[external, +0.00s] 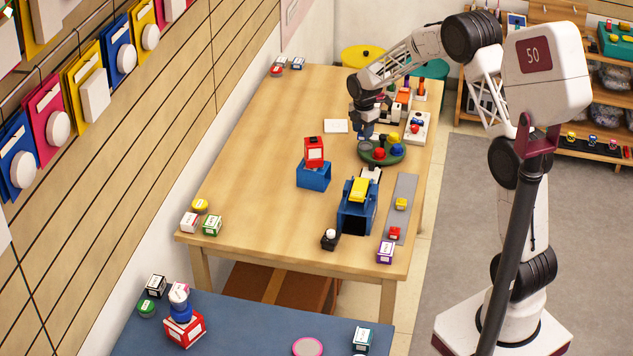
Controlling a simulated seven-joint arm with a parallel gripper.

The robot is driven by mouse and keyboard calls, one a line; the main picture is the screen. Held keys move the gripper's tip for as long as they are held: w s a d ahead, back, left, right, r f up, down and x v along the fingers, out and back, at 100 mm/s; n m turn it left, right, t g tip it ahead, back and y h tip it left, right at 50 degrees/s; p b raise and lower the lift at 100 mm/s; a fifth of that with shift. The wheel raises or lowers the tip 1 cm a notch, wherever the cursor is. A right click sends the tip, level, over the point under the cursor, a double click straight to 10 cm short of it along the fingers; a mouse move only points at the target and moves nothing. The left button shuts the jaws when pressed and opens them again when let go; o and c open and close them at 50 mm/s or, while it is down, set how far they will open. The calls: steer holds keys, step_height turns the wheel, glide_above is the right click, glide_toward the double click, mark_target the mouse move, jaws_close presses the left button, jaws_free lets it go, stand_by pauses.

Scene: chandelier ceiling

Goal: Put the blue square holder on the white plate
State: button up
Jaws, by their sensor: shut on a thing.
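My gripper (366,122) is above the far part of the wooden table, shut on a small blue object (366,132) that looks like the blue square holder. It is partly hidden by the fingers, and its exact shape and height above the table are hard to tell. A flat white square (336,126), which looks like the white plate, lies on the table just left of my gripper. Nothing shows on it.
A green round tray (395,158) with coloured pieces stands close in front of my gripper. A white board (420,125) is at the right. A blue block (313,178) bears a red box (314,151). The table's left middle (262,135) is clear.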

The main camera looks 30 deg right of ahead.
steer(key=shift+w+d+f, duration=0.2)
steer(key=shift+w+d, duration=0.15)
steer(key=shift+w, duration=0.45)
steer(key=shift+w+d+f, duration=0.2)
steer(key=shift+w+d, duration=0.1)
steer(key=shift+w, duration=0.45)
steer(key=shift+w, duration=0.1)
glide_above(336, 125)
steer(key=shift+f, duration=0.7)
steer(key=shift+f, duration=0.1)
steer(key=shift+f, duration=1.7)
steer(key=shift+f, duration=0.1)
steer(key=o, duration=0.9)
